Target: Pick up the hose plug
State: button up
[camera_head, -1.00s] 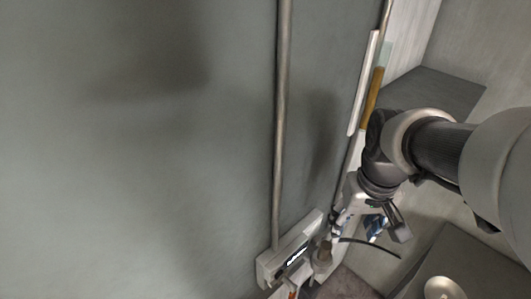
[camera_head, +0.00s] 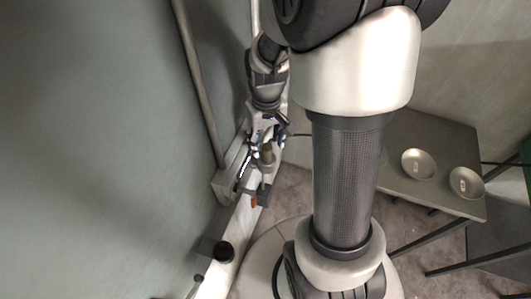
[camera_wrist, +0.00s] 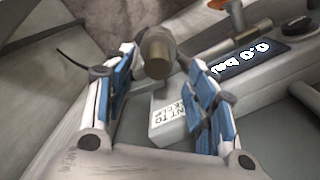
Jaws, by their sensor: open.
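The hose plug appears to be the brownish-grey cylinder (camera_wrist: 157,50) near the top centre of the wrist view, with a thin dark hose or cable to its left. In the head view it is a small tan cylinder (camera_head: 266,154) by the wall unit. My gripper (camera_wrist: 163,64) is open, with one blue-padded finger on either side of the cylinder's near end. I cannot tell whether either finger touches it. In the head view my gripper (camera_head: 268,135) is just above the cylinder and partly covers it.
A wall unit with a lit display (camera_wrist: 240,60) lies close to the right finger. A white block with print (camera_wrist: 168,118) sits below, between the fingers. A grey table (camera_head: 440,145) with two metal bowls stands at the right. A pipe (camera_head: 200,85) runs along the wall.

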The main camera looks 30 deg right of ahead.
notch_tip(320, 180, down, 6)
jog(key=shift+d+r+b, duration=0.1)
jog(key=shift+d+b, duration=0.05)
jog(key=shift+b, duration=0.35)
jog(key=shift+c, duration=0.3)
grip_shut()
jog(key=shift+r, duration=0.1)
notch_tip(320, 180, up, 20)
jog(key=p, duration=0.4)
notch_tip(320, 180, up, 4)
jog(key=p, duration=0.3)
send_over(267, 147)
jog(key=shift+r, duration=0.2)
dwell(0.4)
